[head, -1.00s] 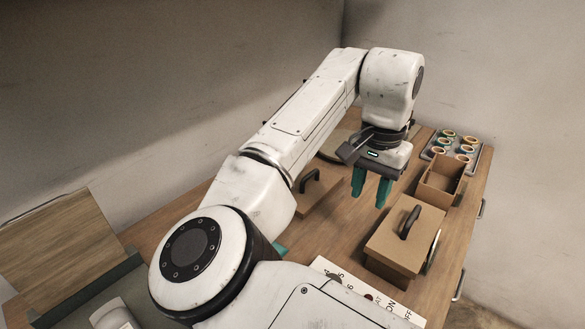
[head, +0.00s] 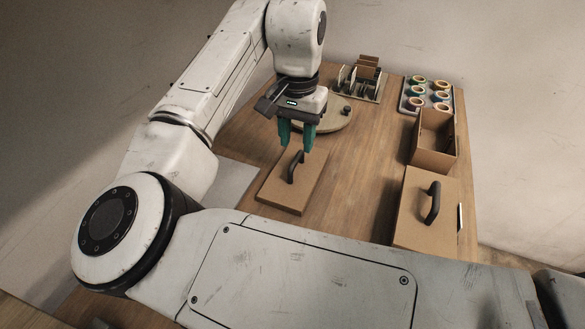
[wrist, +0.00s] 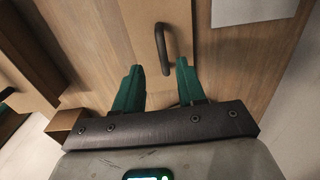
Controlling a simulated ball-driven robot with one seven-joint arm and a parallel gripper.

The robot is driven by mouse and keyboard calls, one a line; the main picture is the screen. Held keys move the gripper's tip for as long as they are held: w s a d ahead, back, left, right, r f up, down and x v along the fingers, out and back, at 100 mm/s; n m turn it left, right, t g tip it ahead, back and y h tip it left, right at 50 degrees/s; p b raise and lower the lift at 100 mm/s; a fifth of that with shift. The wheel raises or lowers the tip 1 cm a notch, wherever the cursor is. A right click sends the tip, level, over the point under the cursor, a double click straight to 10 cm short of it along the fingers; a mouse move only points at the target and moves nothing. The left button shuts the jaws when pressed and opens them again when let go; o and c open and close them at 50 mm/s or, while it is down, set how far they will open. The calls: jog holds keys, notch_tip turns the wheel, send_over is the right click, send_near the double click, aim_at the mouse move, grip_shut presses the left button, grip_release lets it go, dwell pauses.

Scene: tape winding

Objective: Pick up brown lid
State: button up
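The brown lid (head: 285,195) is a flat board with a dark arched handle (head: 291,168), lying on the wooden table. It also shows in the wrist view (wrist: 137,22), with its handle (wrist: 164,48) ahead of the space between my fingers. My gripper (head: 297,140) has two green fingers and is above the lid's far end, near the handle. In the wrist view my gripper (wrist: 158,68) is open with nothing between the fingers. The exact height above the handle is hard to tell.
A brown box with a similar dark-handled top (head: 410,215) stands at the right. Behind it are an open brown box (head: 432,158) and a tray of tape rolls (head: 405,104). A round board (head: 335,120) and a small rack (head: 375,95) are at the back. Table between is clear.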

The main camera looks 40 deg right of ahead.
aim_at(296, 158)
jog(key=shift+w+d+f, duration=0.15)
jog(key=shift+f, duration=1.75)
jog(key=shift+w+d+f, duration=0.1)
jog(key=shift+w+f, duration=0.05)
jog(key=shift+f, duration=1.7)
grip_shut()
